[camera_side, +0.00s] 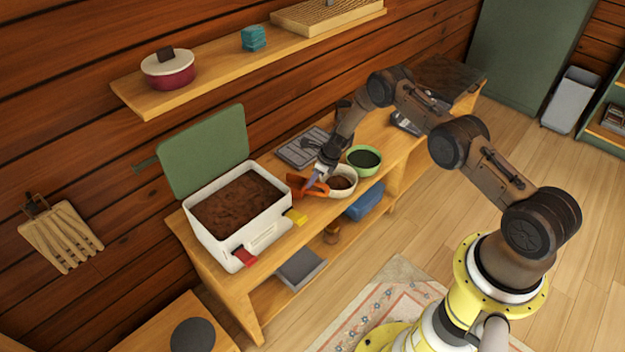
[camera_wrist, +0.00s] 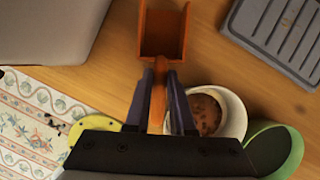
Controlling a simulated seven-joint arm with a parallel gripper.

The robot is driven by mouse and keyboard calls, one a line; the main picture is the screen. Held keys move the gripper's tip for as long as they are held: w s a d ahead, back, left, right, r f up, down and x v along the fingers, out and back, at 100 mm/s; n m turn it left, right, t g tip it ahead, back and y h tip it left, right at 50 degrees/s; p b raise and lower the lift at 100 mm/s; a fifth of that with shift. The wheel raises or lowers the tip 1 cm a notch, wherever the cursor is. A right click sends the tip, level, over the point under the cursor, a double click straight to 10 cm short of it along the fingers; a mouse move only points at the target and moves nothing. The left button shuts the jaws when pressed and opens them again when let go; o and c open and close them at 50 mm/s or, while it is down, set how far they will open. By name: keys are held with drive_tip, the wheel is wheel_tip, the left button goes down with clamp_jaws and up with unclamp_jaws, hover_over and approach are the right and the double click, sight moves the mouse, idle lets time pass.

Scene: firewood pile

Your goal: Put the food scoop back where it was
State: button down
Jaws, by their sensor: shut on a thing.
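My gripper (camera_wrist: 162,90) is shut on the handle of the orange food scoop (camera_wrist: 163,32), whose open pan points away from the jaws in the wrist view. In the side view my gripper (camera_side: 316,184) holds the scoop (camera_side: 297,182) just right of the white food bin (camera_side: 257,238). The bin is full of brown food and its green lid (camera_side: 205,150) stands open behind it. A white bowl with brown food (camera_side: 342,191) is right beside my gripper. It also shows partly behind the jaws in the wrist view (camera_wrist: 236,112). I cannot tell whether the scoop touches the bench.
A green bowl (camera_side: 364,161) stands behind the white bowl. A grey ridged tray (camera_side: 299,150) lies at the back of the wooden bench. Bare bench shows between the bin and tray.

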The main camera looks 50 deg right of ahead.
drive_tip(key=shift+f, duration=0.1)
drive_tip(key=c, duration=0.8)
unclamp_jaws()
drive_tip(key=shift+o, duration=0.2)
